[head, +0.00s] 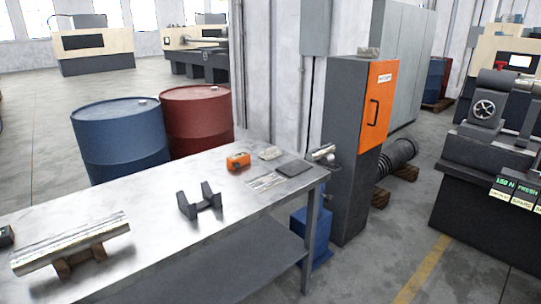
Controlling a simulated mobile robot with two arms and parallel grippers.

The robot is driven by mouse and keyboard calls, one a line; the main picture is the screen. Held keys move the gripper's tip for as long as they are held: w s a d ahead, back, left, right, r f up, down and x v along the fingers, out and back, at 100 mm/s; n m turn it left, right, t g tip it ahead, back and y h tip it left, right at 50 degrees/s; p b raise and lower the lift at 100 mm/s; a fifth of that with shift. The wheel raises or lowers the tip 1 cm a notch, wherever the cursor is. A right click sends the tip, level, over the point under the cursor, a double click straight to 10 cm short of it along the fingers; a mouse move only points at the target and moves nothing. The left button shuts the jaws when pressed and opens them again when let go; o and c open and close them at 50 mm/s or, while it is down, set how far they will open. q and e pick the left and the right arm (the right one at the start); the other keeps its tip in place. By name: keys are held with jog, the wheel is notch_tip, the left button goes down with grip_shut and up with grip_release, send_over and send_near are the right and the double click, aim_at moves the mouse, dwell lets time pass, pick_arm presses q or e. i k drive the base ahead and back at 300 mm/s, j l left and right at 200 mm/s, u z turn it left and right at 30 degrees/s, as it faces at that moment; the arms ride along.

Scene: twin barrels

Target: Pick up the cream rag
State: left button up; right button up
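A small flat pale cream-grey piece, which looks like a folded rag (270,153), lies near the back right of the metal workbench (150,205). It sits between an orange device (238,161) and a dark grey flat plate (294,168). Another small folded beige-grey bundle (368,52) lies on top of the tall grey cabinet (345,150) with the orange door. Both are small, and I cannot tell for sure which is the cream rag. Neither of my grippers is in view.
A dark V-shaped bracket (200,202), a long metal bar (72,242) on wooden blocks and thin strips (267,181) lie on the bench. Blue (118,138) and red (197,118) barrels stand behind it. A blue bin (311,238) stands by its right leg.

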aim_at(268, 154)
jog(key=u, duration=0.45)
jog(key=i+l+u, duration=0.4)
jog(key=l, duration=0.2)
jog(key=i+l+u, duration=0.4)
jog(key=l, duration=0.25)
jog(key=k, duration=0.15)
